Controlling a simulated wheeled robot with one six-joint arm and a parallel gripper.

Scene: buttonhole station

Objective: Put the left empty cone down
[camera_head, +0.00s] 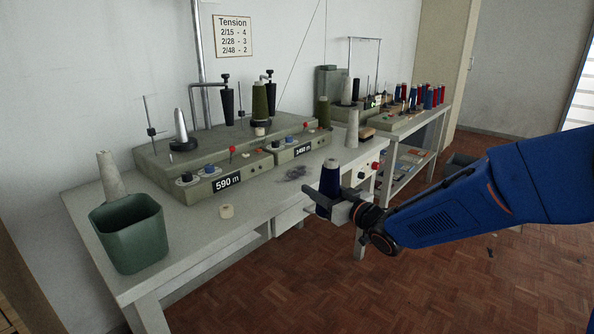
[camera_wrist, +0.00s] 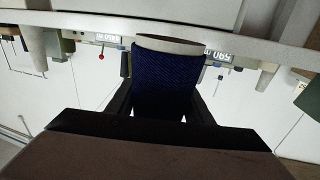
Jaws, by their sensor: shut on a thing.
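My gripper (camera_head: 338,210) is shut on a dark blue yarn cone (camera_head: 328,187) with a pale tip. It holds the cone upright at the front edge of the table; any gap beneath it is hard to judge. In the wrist view, which is upside down, the blue cone (camera_wrist: 165,82) sits between the fingers, its pale base rim (camera_wrist: 168,45) at the top. A bare pale cone (camera_head: 110,177) stands at the table's left, behind the green bin; it also shows in the wrist view (camera_wrist: 266,78). Another pale cone (camera_head: 352,130) stands toward the table's right end.
The green bin (camera_head: 127,235) stands at the table's front left. The winder (camera_head: 215,155) with counters and spools fills the back. A small pale roll (camera_head: 226,211) and grey thread tangle (camera_head: 293,173) lie on the table (camera_head: 185,235). Its front strip is mostly clear.

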